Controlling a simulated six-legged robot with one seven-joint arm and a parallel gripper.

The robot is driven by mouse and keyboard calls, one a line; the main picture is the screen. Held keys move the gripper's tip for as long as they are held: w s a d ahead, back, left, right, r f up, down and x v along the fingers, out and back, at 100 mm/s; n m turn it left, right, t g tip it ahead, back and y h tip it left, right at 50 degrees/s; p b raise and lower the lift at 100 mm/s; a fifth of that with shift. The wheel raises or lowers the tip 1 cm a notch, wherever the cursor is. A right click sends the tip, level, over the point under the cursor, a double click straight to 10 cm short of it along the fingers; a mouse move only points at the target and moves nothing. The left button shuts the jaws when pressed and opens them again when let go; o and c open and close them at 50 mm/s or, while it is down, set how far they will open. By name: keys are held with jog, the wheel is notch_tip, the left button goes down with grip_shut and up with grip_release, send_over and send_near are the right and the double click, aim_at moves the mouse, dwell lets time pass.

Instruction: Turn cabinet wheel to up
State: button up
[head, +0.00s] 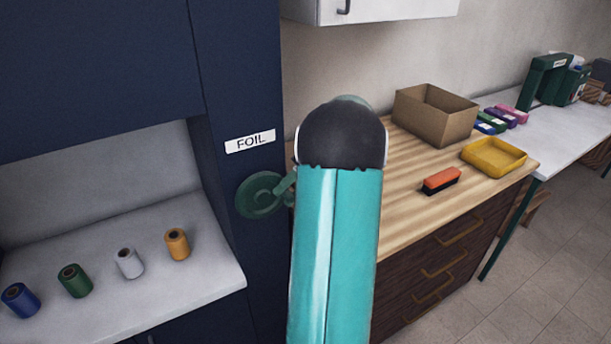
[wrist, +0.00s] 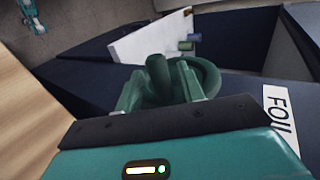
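The cabinet wheel (head: 258,196) is a dark green round handwheel on the navy cabinet front, below the white FOIL label (head: 250,141). In the wrist view its rim (wrist: 211,76) lies just beyond the fingers, and a thick upright green handle (wrist: 157,75) stands between them. My gripper (wrist: 160,88) is at the wheel, one finger on each side of the handle, with what looks like a small gap. Contact is not clear. In the head view my teal arm hides most of my gripper, and a fingertip (head: 286,184) shows at the wheel's right edge.
Left of the wheel, a recessed counter (head: 150,300) holds blue, green, white and orange spools. On the right, a wooden counter (head: 400,190) carries a cardboard box (head: 432,125), a yellow tray (head: 493,157) and an orange-black block (head: 440,181). Floor is clear at the lower right.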

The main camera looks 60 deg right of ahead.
jog(key=v, duration=1.3)
jog(key=shift+s+a, duration=0.1)
